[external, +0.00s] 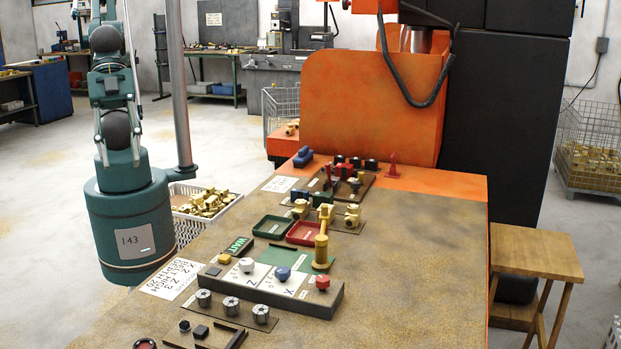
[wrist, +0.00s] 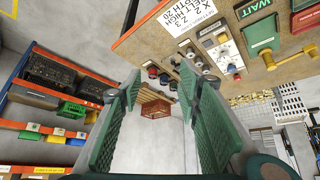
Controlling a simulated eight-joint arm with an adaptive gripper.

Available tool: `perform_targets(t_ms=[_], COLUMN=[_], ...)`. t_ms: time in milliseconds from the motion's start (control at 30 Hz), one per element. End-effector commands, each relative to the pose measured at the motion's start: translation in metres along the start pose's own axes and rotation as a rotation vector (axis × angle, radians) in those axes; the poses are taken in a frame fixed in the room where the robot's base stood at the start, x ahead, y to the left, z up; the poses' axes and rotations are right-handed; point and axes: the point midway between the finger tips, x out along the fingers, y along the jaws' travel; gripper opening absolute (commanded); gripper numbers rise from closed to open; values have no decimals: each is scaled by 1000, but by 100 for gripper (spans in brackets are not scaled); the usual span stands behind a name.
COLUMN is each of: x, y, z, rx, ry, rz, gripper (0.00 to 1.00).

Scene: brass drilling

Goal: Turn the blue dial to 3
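The number the blue dial points to is too small to read. My gripper (wrist: 158,85) shows in the wrist view with its two green fingers wide apart and nothing between them. My gripper is outside the external view.
A paper sign (external: 171,279) reading X 2, Z 3, BELT HIGH, DEPTH 20 lies left of the panel. Three grey chuck-like knobs (external: 231,304) stand in front of it. A yellow post (external: 321,246) stands close behind. The bench's right side is bare.

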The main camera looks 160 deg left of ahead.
Motion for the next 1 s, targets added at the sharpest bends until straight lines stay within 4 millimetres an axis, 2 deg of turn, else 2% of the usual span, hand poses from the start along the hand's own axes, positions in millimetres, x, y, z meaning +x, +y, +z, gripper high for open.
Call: perform_targets(t_ms=[467, 1000], x=[15, 51], y=[-31, -76], z=[-54, -107], rx=[-194, -427], ry=[-92, -196], rz=[-45, -108], gripper=[34, 34])
